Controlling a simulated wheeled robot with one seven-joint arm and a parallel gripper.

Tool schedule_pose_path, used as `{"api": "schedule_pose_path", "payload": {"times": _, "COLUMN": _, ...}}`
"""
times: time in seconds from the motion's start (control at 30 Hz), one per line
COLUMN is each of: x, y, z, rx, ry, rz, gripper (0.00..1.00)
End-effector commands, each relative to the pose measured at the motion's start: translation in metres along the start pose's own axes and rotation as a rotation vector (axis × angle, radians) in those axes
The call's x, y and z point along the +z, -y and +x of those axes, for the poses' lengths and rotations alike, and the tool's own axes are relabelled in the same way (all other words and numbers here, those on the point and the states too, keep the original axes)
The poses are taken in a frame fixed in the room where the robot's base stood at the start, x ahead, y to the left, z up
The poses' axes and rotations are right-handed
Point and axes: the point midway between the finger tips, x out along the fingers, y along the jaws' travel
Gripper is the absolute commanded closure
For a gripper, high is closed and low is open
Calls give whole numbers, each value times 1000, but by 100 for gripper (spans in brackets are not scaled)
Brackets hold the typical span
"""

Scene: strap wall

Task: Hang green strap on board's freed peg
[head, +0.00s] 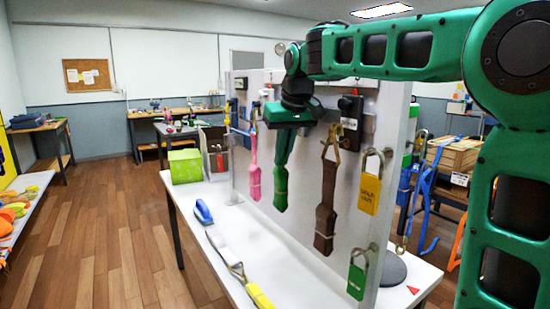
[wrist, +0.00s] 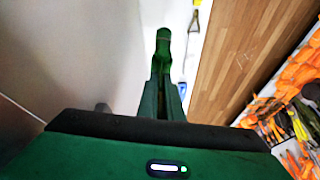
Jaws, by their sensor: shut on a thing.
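My gripper (head: 284,140) is in front of the board (head: 300,215), pointing down, between the pink and brown straps. It is shut on the green strap (head: 281,188), whose lower end hangs down below the fingers. In the wrist view the strap (wrist: 163,45) extends beyond the fingers (wrist: 166,98). The strap's upper end and any peg behind my gripper are hidden. I cannot tell whether the strap touches the board. The pink strap (head: 253,172) hangs to the left and the brown strap (head: 327,205) hangs from a brass-coloured hook to the right.
A yellow padlock (head: 369,194) and a green padlock (head: 356,281) hang near the board's right edge. A black box (head: 350,122) is mounted on the board. On the table lie a blue-ended item (head: 203,211) and a yellow-ended strap (head: 259,297). A lime box (head: 185,166) stands at the far left.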

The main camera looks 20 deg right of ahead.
Motion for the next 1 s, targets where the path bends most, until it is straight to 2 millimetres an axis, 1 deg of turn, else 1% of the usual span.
{"api": "schedule_pose_path", "payload": {"times": 0.1, "x": 1, "y": 0, "z": 2, "rx": 0, "ry": 0, "rz": 0, "gripper": 100}}
{"api": "schedule_pose_path", "payload": {"times": 0.13, "x": 0, "y": 0, "z": 2, "rx": 0, "ry": 0, "rz": 0, "gripper": 87}}
{"api": "schedule_pose_path", "payload": {"times": 0.17, "x": 0, "y": 0, "z": 1, "rx": 0, "ry": -1, "rz": 0, "gripper": 80}}
{"api": "schedule_pose_path", "payload": {"times": 0.2, "x": 0, "y": 0, "z": 1, "rx": 0, "ry": 0, "rz": 0, "gripper": 75}}
{"api": "schedule_pose_path", "payload": {"times": 0.57, "x": 1, "y": 1, "z": 2, "rx": 0, "ry": -1, "rz": 0, "gripper": 75}}
{"api": "schedule_pose_path", "payload": {"times": 0.67, "x": 1, "y": 1, "z": -9, "rx": 0, "ry": -3, "rz": 0, "gripper": 75}}
{"api": "schedule_pose_path", "payload": {"times": 0.77, "x": 2, "y": 1, "z": -26, "rx": 0, "ry": -5, "rz": -1, "gripper": 75}}
{"api": "schedule_pose_path", "payload": {"times": 0.9, "x": 8, "y": 3, "z": -54, "rx": 0, "ry": -4, "rz": -1, "gripper": 75}}
{"api": "schedule_pose_path", "payload": {"times": 1.0, "x": 7, "y": 3, "z": -71, "rx": 0, "ry": -4, "rz": -1, "gripper": 75}}
